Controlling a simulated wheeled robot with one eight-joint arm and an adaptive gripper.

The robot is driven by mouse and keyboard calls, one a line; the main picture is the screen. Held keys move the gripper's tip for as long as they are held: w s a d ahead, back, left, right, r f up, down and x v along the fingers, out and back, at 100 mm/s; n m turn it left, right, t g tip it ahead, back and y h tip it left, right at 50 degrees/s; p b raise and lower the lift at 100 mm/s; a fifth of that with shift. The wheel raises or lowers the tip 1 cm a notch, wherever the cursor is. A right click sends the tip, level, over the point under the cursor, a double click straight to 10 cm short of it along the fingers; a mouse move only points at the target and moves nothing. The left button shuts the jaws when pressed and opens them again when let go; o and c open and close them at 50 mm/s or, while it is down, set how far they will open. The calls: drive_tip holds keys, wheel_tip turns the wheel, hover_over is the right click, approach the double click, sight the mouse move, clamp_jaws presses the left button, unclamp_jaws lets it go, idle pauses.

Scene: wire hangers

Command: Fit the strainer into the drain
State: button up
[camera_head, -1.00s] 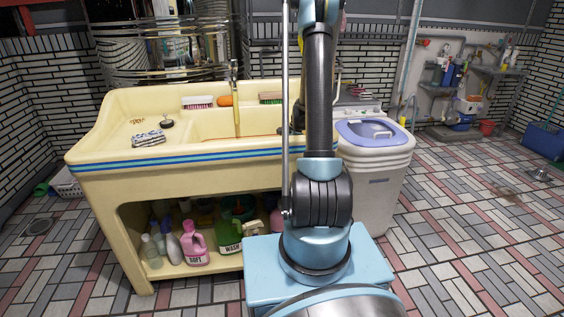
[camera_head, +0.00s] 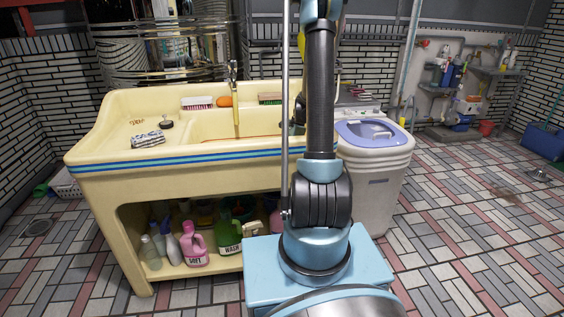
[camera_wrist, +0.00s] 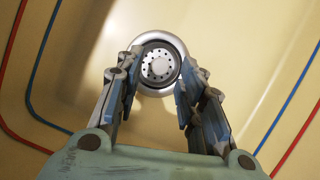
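The strainer (camera_wrist: 158,67), a round perforated metal disc with a pale centre knob, shows in the wrist view. It lies within the bright metal ring of the drain (camera_wrist: 161,38), with a dark band between them. I cannot tell whether it is seated or held just above. My gripper (camera_wrist: 159,72) points down at it, fingertips on either side with a gap between them. Whether the fingers touch the strainer is unclear. The drain is in the cream sink (camera_head: 205,127); in the head view the sink wall and my arm hide the gripper, strainer and drain.
A dark stopper-like piece (camera_head: 166,124) and a folded striped cloth (camera_head: 148,139) lie on the sink's left ledge. Brushes (camera_head: 197,103) sit along the back ledge. A tap (camera_head: 235,75) with a tan hose hangs into the basin. A white washing machine (camera_head: 375,165) stands to the right.

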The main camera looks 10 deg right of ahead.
drive_tip(key=v, duration=0.9)
drive_tip(key=s+a+r+n+t+h, duration=0.1)
drive_tip(key=s+r+n+t, duration=0.1)
drive_tip(key=s+r+n, duration=0.2)
drive_tip(key=s+a+r+n+t+h, duration=0.1)
drive_tip(key=s+r+n, duration=0.3)
drive_tip(key=s, duration=0.4)
drive_tip(key=s+a+r+n+t+h, duration=0.1)
drive_tip(key=s+a+r+n+t, duration=0.1)
drive_tip(key=s+r, duration=0.4)
drive_tip(key=shift+a+r+n+t+h, duration=0.1)
drive_tip(key=shift+a+n+t+h, duration=0.1)
drive_tip(key=shift+n+t, duration=0.4)
drive_tip(key=shift+a+r+n+t+h, duration=0.1)
drive_tip(key=shift+a+n+t+h, duration=0.15)
drive_tip(key=shift+n, duration=0.55)
drive_tip(key=shift+s+n+t, duration=0.65)
drive_tip(key=shift+s+n, duration=0.45)
drive_tip(key=shift+s, duration=0.2)
drive_tip(key=s+f+g, duration=0.4)
drive_tip(key=s+f, duration=0.7)
drive_tip(key=s, duration=0.4)
drive_tip(key=shift+g, duration=0.4)
drive_tip(key=shift+s, duration=0.1)
